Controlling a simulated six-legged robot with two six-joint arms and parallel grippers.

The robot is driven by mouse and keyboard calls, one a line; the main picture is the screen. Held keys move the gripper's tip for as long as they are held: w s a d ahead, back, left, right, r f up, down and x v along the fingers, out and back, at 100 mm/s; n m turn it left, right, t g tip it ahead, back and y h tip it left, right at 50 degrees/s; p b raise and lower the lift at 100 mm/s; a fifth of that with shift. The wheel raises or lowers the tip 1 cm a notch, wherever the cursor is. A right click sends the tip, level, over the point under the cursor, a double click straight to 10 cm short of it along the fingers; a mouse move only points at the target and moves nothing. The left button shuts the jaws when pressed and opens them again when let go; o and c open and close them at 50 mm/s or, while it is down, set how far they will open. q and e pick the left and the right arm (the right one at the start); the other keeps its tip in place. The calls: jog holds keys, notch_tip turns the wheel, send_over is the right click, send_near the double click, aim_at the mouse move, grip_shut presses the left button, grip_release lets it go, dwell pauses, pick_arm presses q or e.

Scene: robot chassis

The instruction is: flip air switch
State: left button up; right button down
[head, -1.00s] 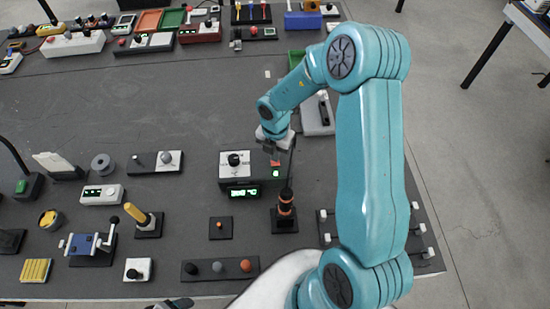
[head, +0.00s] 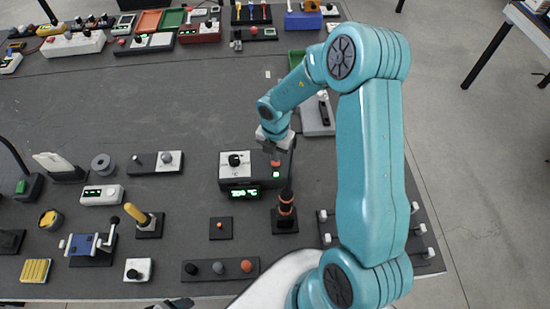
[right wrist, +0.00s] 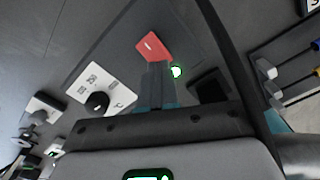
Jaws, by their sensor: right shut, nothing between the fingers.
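The air switch seems to be the red rocker (head: 275,163) on a dark and white control box (head: 226,172). The box also has a black dial, a green light and a lit green display. My right gripper (head: 274,150) is over the box's right part, close to the red rocker. In the right wrist view, the shut, empty fingers (right wrist: 157,68) point at the red rocker (right wrist: 153,45), at or very near its lower edge; contact is unclear. The green light (right wrist: 176,72) is just right of them. A dark piece at the head view's bottom edge may be my left gripper (head: 172,304).
A black and orange post (head: 286,210) stands just in front of the box. A small orange button (head: 220,227) and a row of knobs (head: 220,268) are nearer. A grey lever unit (head: 318,116) is behind, to the right. Bare tabletop (head: 120,105) lies left of the box.

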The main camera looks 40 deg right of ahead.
jog(key=shift+f+b, duration=0.5)
jog(key=shift+f, duration=0.45)
dwell(0.9)
jog(key=shift+r, duration=0.1)
notch_tip(320, 180, up, 3)
jog(key=p, duration=0.3)
jog(key=shift+f, duration=0.2)
notch_tip(320, 180, up, 2)
jog(key=shift+p, duration=0.6)
jog(key=shift+r, duration=1.15)
jog(key=shift+s, duration=0.15)
